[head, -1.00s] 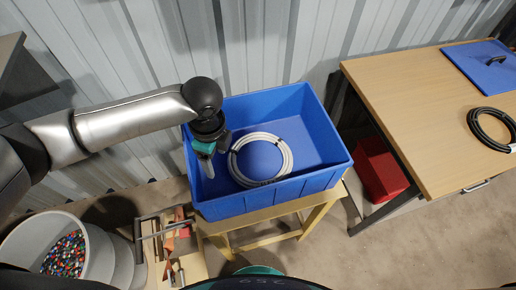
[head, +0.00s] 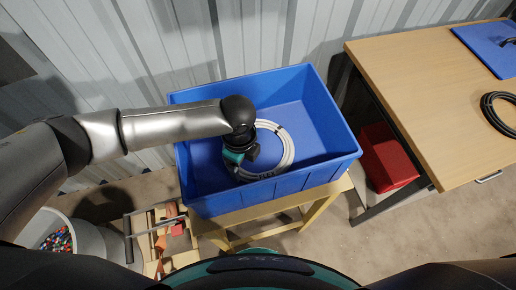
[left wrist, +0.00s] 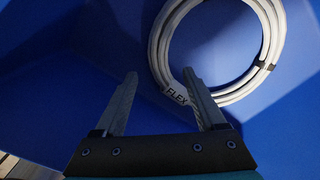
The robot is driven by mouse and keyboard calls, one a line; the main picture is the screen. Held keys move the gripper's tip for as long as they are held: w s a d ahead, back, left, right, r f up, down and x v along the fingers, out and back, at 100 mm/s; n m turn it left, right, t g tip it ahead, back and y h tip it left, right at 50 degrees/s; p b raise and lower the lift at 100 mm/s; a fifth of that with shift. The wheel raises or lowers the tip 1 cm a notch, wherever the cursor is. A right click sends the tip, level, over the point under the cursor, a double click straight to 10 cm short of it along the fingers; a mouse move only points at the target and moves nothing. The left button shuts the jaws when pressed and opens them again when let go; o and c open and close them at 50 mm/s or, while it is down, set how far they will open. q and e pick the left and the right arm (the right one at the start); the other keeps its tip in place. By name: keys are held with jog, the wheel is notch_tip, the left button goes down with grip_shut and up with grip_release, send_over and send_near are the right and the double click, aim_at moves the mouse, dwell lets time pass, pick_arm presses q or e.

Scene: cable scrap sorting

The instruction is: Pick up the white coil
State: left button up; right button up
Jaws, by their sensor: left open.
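The white coil (head: 289,153) lies in the blue bin (head: 330,120), towards its left half. In the left wrist view the white coil (left wrist: 275,38) has dark ties and a label reading FLEX. My left gripper (head: 238,158) is over the coil's left side, and the wrist hides part of the coil in the head view. In the left wrist view its two fingers (left wrist: 160,74) are apart and empty. The right fingertip overlaps the coil's near-left strands by the label; I cannot tell whether it touches. My right gripper is not in view.
The bin's walls surround the coil, and the bin stands on a yellow stool (head: 265,211). The bin's right half is clear.

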aim_at(241, 172)
pick_arm(q)
jog(key=f, duration=0.3)
jog(key=f+b, duration=0.1)
jog(key=f, duration=0.1)
jog(key=shift+a+f, duration=0.1)
jog(key=shift+a, duration=0.25)
jog(key=shift+c, duration=0.2)
grip_shut()
jog(key=shift+w, duration=0.1)
dwell(0.7)
